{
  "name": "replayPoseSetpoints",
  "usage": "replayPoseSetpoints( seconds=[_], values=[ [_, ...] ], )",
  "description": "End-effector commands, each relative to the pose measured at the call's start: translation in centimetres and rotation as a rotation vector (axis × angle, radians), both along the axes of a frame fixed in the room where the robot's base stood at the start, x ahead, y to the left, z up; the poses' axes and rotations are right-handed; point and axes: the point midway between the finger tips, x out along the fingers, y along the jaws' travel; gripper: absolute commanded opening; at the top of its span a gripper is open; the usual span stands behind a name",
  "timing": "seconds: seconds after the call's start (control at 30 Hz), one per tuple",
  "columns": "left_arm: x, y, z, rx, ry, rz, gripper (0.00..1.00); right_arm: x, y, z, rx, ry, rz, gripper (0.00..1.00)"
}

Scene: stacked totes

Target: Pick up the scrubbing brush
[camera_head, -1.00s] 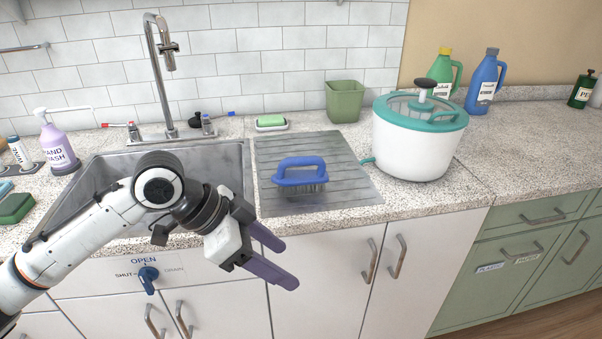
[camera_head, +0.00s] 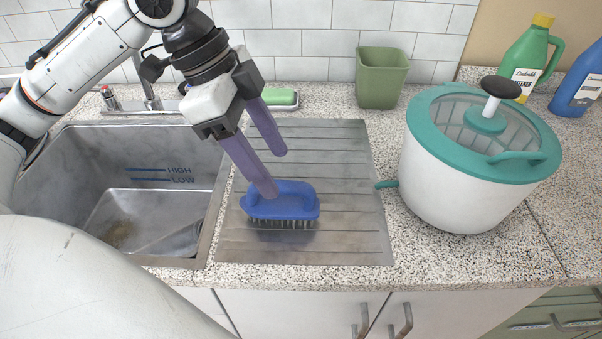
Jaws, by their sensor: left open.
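The blue scrubbing brush (camera_head: 290,204) stands bristles down on the metal drainboard (camera_head: 345,228), right of the sink. My left gripper (camera_head: 277,173) is open over the brush, pointing down with two purple fingers. The nearer finger overlaps the brush's handle in the picture and hides part of it. The other finger ends behind and above the brush. I cannot tell whether either finger touches it. My right gripper is not in view.
The sink (camera_head: 150,180) opens left of the drainboard. A white salad spinner with a teal lid (camera_head: 470,175) stands to the right. A green bin (camera_head: 381,78) and a green sponge (camera_head: 279,97) sit behind. The drainboard is otherwise clear.

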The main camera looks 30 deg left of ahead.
Motion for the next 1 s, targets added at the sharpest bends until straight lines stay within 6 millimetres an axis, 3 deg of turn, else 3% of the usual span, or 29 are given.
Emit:
replayPoseSetpoints(
  seconds=[0.2, 0.4, 0.7, 1.0],
  values=[
    [0.5, -1.2, -3.3, 0.0, 0.004, -0.002, 0.59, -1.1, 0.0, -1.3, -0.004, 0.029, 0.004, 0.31],
    [0.8, -1.8, -4.6, -0.002, 0.002, -0.001, 0.59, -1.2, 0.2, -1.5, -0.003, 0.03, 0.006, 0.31],
    [1.4, -3.4, -8.4, -0.001, 0.003, -0.002, 0.59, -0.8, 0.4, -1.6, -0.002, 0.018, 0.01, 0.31],
    [1.6, -3.6, -8.8, -0.001, 0.0, 0.0, 0.59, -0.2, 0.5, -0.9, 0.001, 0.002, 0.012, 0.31]
  ],
)
